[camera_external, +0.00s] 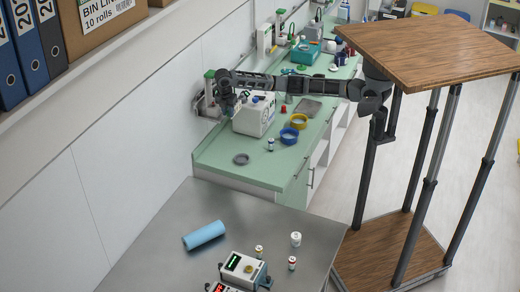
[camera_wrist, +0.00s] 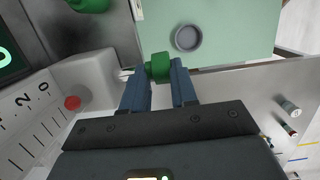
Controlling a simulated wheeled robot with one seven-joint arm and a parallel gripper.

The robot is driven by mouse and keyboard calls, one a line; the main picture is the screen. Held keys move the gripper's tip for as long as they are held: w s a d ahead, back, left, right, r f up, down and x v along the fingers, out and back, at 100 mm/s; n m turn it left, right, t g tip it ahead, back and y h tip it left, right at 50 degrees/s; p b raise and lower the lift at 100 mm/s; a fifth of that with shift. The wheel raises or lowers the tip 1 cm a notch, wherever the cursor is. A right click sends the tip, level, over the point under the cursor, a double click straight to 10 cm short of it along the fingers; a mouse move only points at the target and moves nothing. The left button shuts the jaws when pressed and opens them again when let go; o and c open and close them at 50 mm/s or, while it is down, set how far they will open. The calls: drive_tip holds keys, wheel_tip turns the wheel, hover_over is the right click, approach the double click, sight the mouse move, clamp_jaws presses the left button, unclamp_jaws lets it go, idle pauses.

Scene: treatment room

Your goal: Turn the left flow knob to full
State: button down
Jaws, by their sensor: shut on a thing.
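In the wrist view my gripper (camera_wrist: 160,82) has its two blue fingers closed on a small green knob (camera_wrist: 160,65). The knob sits at the end of a short stem on a white body. A white scale panel (camera_wrist: 32,115) with black marks and numbers is at the left, with a red button or ball (camera_wrist: 72,103) beside it. A second green part (camera_wrist: 90,4) is cut off at the top edge. In the external view my gripper (camera_external: 227,106) is at the wall unit with a green top (camera_external: 210,75). The knob's setting cannot be read.
A white device (camera_external: 254,115) stands on the green counter (camera_external: 215,160) close to my arm. A grey dish (camera_external: 241,158), blue ring (camera_external: 289,136) and yellow ring (camera_external: 298,121) are on the counter. A metal table (camera_external: 150,240) with a blue roll (camera_external: 204,235) is in front.

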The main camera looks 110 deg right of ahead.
drive_tip(key=shift+a+f+g+h, duration=0.25)
drive_tip(key=shift+g+h, duration=0.25)
drive_tip(key=shift+a+f, duration=0.1)
drive_tip(key=c, duration=1)
unclamp_jaws()
drive_tip(key=shift+r, duration=0.2)
drive_tip(key=shift+r, duration=0.3)
drive_tip(key=v, duration=0.7)
drive_tip(key=shift+w+a, duration=0.1)
drive_tip(key=shift+w, duration=0.05)
